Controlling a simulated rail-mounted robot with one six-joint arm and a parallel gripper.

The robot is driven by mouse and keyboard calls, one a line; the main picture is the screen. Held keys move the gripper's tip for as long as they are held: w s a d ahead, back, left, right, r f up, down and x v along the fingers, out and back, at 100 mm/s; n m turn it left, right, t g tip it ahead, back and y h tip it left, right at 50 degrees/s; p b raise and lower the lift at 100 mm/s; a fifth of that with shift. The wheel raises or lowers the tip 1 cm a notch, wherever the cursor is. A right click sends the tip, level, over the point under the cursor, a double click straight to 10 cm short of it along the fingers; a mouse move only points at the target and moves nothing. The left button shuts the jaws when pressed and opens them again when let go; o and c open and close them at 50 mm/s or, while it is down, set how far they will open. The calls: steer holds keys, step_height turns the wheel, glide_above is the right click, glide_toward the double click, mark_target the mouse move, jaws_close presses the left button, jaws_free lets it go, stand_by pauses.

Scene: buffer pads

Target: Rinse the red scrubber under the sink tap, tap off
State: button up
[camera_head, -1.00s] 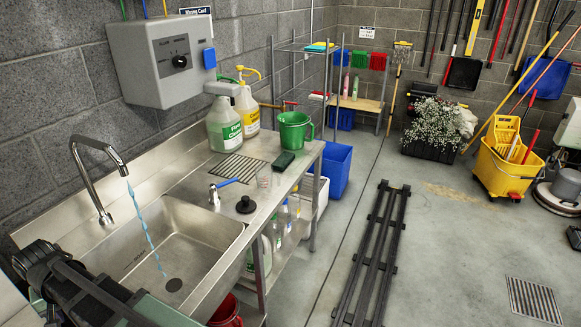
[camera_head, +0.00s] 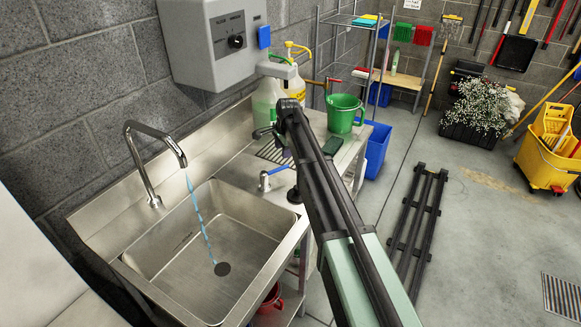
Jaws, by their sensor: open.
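The sink tap (camera_head: 150,150) arches over the steel sink (camera_head: 190,262), and a blue stream of water (camera_head: 201,224) falls from it towards the drain. A small valve with a blue lever (camera_head: 270,175) stands on the counter right of the basin. My gripper (camera_head: 268,137) is over the counter behind that valve; it is small, dark and partly hidden by my arm, and I see nothing held in it. I cannot make out a sure red scrubber; a small red item (camera_head: 361,71) lies on the wire rack at the back.
A dark green block (camera_head: 333,145) and a green bucket (camera_head: 343,114) stand on the counter right of my arm. Large jugs (camera_head: 267,100) stand behind it. A grey wall box (camera_head: 213,42) hangs above. A slatted dark rack (camera_head: 417,225) lies on the floor at right.

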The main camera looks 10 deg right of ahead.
mark_target(282, 167)
steer(key=f+b, duration=0.2)
steer(key=f, duration=0.1)
steer(key=w+f+b, duration=0.1)
steer(key=f+b, duration=0.5)
steer(key=shift+w+a+f, duration=0.2)
steer(key=shift+w+f, duration=0.15)
steer(key=shift+w, duration=0.05)
steer(key=shift+r, duration=0.1)
steer(key=shift+r, duration=0.1)
jaws_close()
